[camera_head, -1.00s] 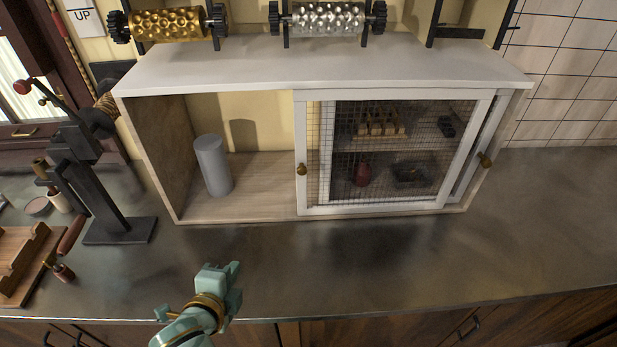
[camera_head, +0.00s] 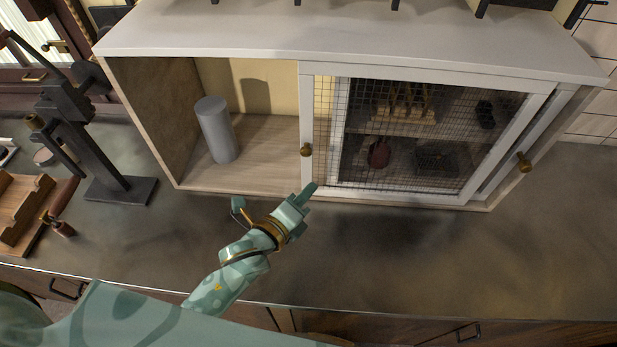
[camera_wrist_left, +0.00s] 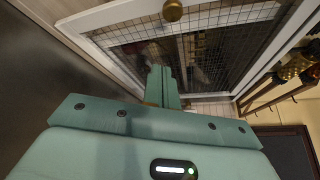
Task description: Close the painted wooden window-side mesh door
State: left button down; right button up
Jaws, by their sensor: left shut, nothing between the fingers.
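A white cabinet (camera_head: 140,38) with sliding doors stands on the counter. Its left half is open. The white-framed mesh door (camera_head: 307,110) covers the right half, with a brass knob (camera_head: 306,150) on its left stile. A second white frame lies behind it, with another knob (camera_head: 524,162) at the far right. My left gripper (camera_head: 305,192) is shut and empty, just below and in front of the left knob. In the left wrist view its fingers (camera_wrist_left: 161,84) point at the mesh, and the knob (camera_wrist_left: 172,11) is at the top, apart from the fingers. My right gripper is not in view.
A grey cylinder (camera_head: 216,130) stands in the open left bay. A dark metal stand (camera_head: 120,188) and a wooden tray (camera_head: 18,205) are on the counter at left. The counter (camera_head: 400,250) in front of the doors is clear. Small items sit behind the mesh.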

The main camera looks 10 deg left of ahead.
aim_at(321, 150)
pick_arm(q)
jog(key=w, duration=0.4)
jog(key=w+p, duration=0.1)
jog(key=w, duration=0.3)
jog(key=shift+d+r, duration=0.15)
jog(key=shift+a+r, duration=0.15)
jog(key=shift+a, duration=0.3)
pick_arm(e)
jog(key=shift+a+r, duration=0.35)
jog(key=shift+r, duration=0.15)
pick_arm(q)
jog(key=shift+s+a, duration=0.1)
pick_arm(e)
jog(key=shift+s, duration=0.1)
pick_arm(q)
jog(key=shift+a, duration=0.25)
jog(key=s+a+b, duration=0.1)
jog(key=s+a, duration=0.1)
jog(key=a, duration=1.6)
jog(key=s+a+b, duration=0.1)
jog(key=s+a, duration=0.2)
jog(key=a, duration=1.5)
jog(key=shift+a+b, duration=0.4)
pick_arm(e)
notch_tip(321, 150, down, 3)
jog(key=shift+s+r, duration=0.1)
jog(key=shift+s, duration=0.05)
